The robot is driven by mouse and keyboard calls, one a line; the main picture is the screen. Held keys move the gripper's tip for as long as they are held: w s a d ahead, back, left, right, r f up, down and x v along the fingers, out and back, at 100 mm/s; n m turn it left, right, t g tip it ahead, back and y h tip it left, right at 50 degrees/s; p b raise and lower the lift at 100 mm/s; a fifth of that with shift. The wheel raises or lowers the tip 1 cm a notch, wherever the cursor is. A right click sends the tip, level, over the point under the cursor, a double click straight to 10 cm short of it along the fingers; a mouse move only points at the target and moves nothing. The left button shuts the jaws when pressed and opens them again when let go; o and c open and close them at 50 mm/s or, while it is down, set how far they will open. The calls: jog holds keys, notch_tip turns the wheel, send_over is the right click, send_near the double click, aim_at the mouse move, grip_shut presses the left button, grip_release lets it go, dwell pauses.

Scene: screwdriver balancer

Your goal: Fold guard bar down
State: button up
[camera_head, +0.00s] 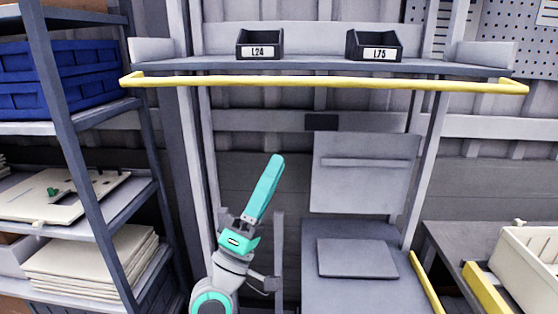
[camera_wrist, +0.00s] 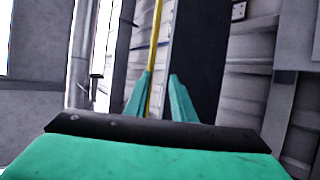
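The yellow guard bar (camera_head: 325,82) runs level across the front of the upper shelf, with a bent end at each side. My gripper (camera_head: 277,158) points up and slightly right, with its tips below the bar in the head view and apart from it in the picture. In the wrist view my gripper (camera_wrist: 161,75) shows two teal fingers with a gap between them and nothing held. The yellow bar (camera_wrist: 155,40) also shows in that view, beyond the fingertips and lined up close to the left finger. The distance to it is hard to tell.
The grey shelf (camera_head: 300,66) behind the bar holds two black bins, L24 (camera_head: 259,44) and L75 (camera_head: 374,46). A grey panel (camera_head: 363,172) hangs below right. A rack with blue crates (camera_head: 60,80) stands left; a cream bin (camera_head: 530,262) sits right.

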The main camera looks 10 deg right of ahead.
jog(key=c, duration=0.3)
jog(key=shift+s+d+r, duration=0.1)
jog(key=shift+d, duration=0.15)
grip_shut()
jog(key=m+t+y, duration=0.3)
jog(key=m+y, duration=0.5)
send_near(330, 82)
jog(key=d, duration=0.4)
jog(key=s+a+r+n+t+y, duration=0.2)
jog(key=s+a+r+t+y, duration=0.15)
jog(key=y, duration=0.25)
jog(key=d+x, duration=0.1)
jog(key=x, duration=0.9)
jog(key=shift+w+a+f, duration=0.1)
jog(key=shift+w+f, duration=0.15)
jog(key=shift+f, duration=0.7)
jog(key=shift+w+f, duration=0.25)
jog(key=shift+f, duration=0.75)
